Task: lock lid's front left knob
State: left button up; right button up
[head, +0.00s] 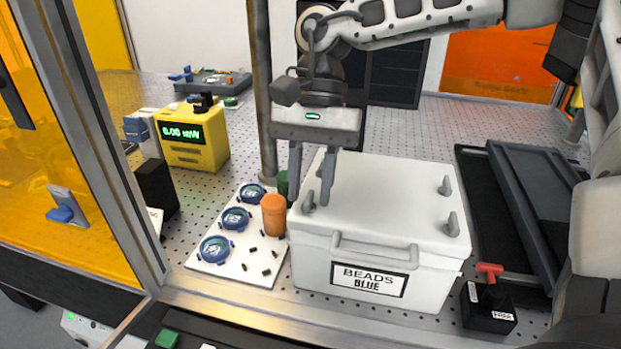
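A white box with a white lid (385,195) stands on the perforated table, its front label reading "BEADS BLUE". Small grey knobs stand near the lid's corners. The front left knob (308,200) is at the lid's left front corner. The front right knob (452,224) and back right knob (445,186) are in plain view; the back left corner is partly hidden by my gripper. My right gripper (310,200) points down at the front left knob, open, with one finger on each side of it in the picture. I cannot tell whether it touches. My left gripper is out of view.
Left of the box, a white board (236,268) carries blue ring mounts and an orange cylinder (273,215) close to the box. A metal post (262,100) rises behind. A black block with a red handle (488,302) and dark trays (530,200) lie to the right.

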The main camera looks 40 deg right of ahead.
jog(key=shift+c, duration=0.3)
grip_shut()
